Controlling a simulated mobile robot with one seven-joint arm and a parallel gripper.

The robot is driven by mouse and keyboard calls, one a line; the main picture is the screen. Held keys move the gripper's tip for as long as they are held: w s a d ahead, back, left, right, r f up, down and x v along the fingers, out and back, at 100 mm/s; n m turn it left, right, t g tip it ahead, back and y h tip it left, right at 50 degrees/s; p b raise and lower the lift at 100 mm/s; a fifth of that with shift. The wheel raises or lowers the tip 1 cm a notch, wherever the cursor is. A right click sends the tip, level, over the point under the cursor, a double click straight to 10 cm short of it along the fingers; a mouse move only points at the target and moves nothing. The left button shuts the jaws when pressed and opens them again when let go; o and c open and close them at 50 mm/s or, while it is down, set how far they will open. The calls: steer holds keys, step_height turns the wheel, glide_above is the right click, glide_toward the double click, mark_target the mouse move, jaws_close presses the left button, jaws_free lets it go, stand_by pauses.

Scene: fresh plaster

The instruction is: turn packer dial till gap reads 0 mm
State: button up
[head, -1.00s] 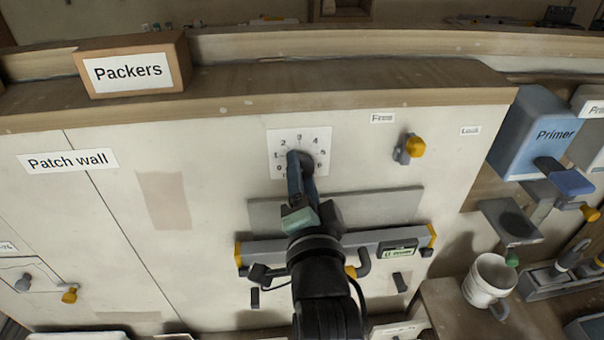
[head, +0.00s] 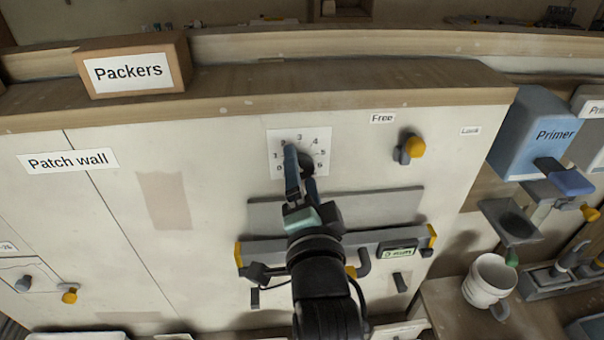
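The packer dial (head: 307,163) is a dark round knob on a white square plate (head: 324,136) with numbers around it, mounted on the pale wall. My gripper (head: 299,168) is at the dial, its blue-grey fingers reaching over the knob and the plate's lower left part. The left finger covers part of the scale near 2. The fingers hide the dial's pointer, and I cannot tell whether they grip the knob or only touch it. Below, a grey bar with yellow ends (head: 340,246) carries a small green readout (head: 398,252), too small to read.
A yellow-tipped lever (head: 413,148) sits right of the dial, between the labels Free (head: 382,118) and Lock (head: 470,131). A Packers box (head: 133,65) stands on the ledge above. A Primer box (head: 541,132) and a white mug (head: 489,280) are at the right.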

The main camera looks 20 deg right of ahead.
steer(key=v, duration=1.3)
steer(key=shift+p, duration=0.45)
steer(key=shift+w+r, duration=0.1)
steer(key=shift+r, duration=0.05)
